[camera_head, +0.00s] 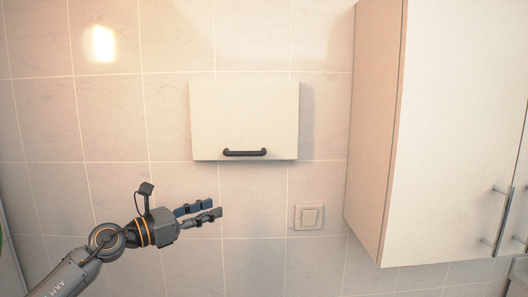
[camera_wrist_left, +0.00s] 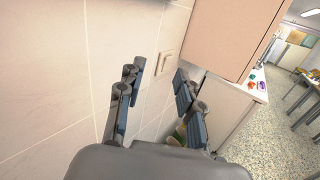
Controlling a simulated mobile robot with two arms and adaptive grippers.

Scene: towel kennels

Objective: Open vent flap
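The vent flap (camera_head: 230,115) is a cream, box-like panel on the tiled wall. It hangs closed, with a black bar handle (camera_head: 245,153) near its lower edge. My left gripper (camera_head: 218,209) is below and a little left of the handle, apart from it, pointing right. In the left wrist view my left gripper (camera_wrist_left: 157,85) shows its two fingers spread with nothing between them. The flap does not show in the left wrist view. My right gripper is in neither view.
A white light switch (camera_head: 308,217) is on the wall right of my left gripper; it also shows in the left wrist view (camera_wrist_left: 163,63). A tall cream cabinet (camera_head: 440,140) juts out at the right. The tiled wall left of the flap is bare.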

